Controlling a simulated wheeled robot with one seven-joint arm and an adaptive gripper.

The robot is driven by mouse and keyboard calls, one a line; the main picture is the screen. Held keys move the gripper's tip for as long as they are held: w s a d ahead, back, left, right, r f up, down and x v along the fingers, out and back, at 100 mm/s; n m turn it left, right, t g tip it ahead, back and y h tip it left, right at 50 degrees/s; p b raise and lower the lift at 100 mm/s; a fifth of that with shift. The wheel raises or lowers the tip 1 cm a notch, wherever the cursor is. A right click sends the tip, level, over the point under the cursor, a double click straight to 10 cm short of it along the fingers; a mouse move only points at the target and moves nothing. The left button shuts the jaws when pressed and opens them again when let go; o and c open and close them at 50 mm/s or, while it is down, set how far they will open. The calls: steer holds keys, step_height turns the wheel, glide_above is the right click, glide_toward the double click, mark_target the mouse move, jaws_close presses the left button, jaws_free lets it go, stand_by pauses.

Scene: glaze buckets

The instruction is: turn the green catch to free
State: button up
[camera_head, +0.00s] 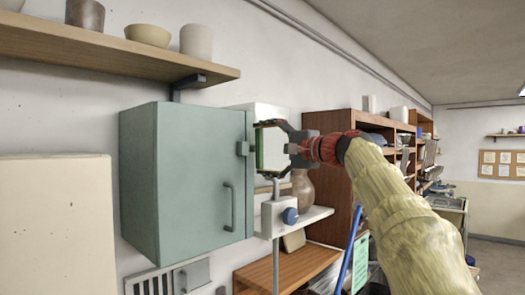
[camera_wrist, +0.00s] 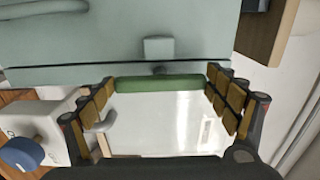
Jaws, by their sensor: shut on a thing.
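The green catch (camera_head: 259,149) is a narrow green bar at the right edge of a grey-green cabinet (camera_head: 182,185). It stands upright in the head view. In the wrist view the green catch (camera_wrist: 160,84) spans between my two padded fingers. My gripper (camera_head: 267,149) comes in from the right with one finger above and one below the bar. In the wrist view my gripper (camera_wrist: 163,86) is shut on the bar, a finger at each end. A small grey block (camera_head: 243,148) on the cabinet sits beside the catch. The cabinet door looks closed.
A white box with a blue knob (camera_head: 290,215) stands on a post just below my gripper. A brown vase (camera_head: 302,190) is on a shelf behind. A wall shelf (camera_head: 110,52) with pots is at upper left, and wooden shelving (camera_head: 345,125) is behind my arm.

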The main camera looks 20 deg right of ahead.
steer(key=shift+f, duration=0.1)
steer(key=o, duration=1)
steer(key=v, duration=1.2)
